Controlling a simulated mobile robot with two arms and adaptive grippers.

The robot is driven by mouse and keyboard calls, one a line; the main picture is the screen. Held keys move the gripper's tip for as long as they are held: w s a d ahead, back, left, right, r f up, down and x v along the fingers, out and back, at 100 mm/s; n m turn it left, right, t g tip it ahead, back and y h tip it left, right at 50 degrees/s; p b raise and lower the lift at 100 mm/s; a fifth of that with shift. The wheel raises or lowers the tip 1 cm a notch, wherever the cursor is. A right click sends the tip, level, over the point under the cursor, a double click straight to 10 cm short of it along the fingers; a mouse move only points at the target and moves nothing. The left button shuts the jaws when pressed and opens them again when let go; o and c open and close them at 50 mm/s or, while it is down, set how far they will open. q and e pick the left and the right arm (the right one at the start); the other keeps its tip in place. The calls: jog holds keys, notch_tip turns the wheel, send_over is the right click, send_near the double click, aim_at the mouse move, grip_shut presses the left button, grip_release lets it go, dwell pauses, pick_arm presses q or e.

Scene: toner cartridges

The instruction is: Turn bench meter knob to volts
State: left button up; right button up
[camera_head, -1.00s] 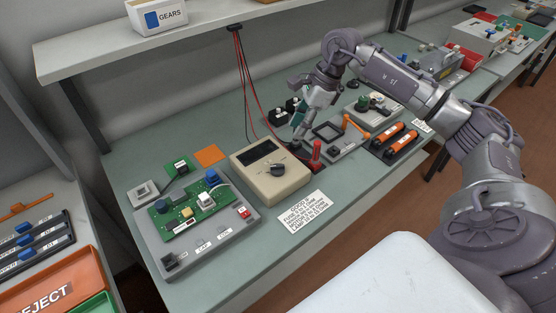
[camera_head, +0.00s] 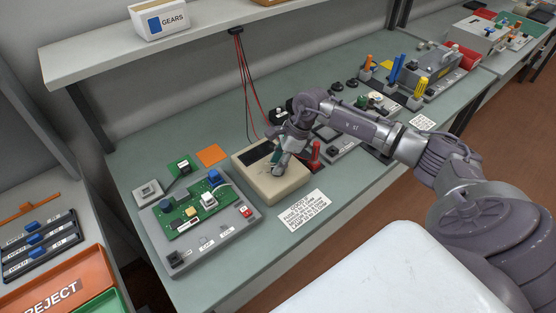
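The bench meter (camera_head: 262,182) is a beige box with a dark display (camera_head: 257,151) on the green-grey bench. My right gripper (camera_head: 279,172) is over the meter's top face, where the dark knob sits. The gripper and wrist hide the knob, so its pointer and setting cannot be read. The fingertips point down at the knob's place; I cannot tell whether they are touching or closed around it. My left gripper is not in view.
A grey board fixture (camera_head: 208,244) with a green circuit board stands left of the meter. A printed label card (camera_head: 304,211) lies in front. A red probe (camera_head: 315,155) stands close at the right. Red and black leads hang behind.

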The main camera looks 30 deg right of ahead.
grip_shut()
jog(key=shift+m, duration=0.3)
jog(key=m+t+h+b, duration=0.1)
jog(key=m, duration=0.1)
jog(key=m+t+b, duration=0.1)
jog(key=m, duration=0.2)
jog(key=shift+m+h+b, duration=0.3)
jog(key=shift+h, duration=0.1)
jog(key=m+h+b, duration=0.1)
jog(key=m+b, duration=0.1)
jog(key=m, duration=0.1)
jog(key=shift+m, duration=0.4)
jog(key=shift+m+t+h+b, duration=0.3)
jog(key=shift+m+h+b, duration=0.2)
jog(key=shift+m+b, duration=0.25)
jog(key=shift+r+m, duration=0.1)
jog(key=shift+m, duration=0.15)
grip_release()
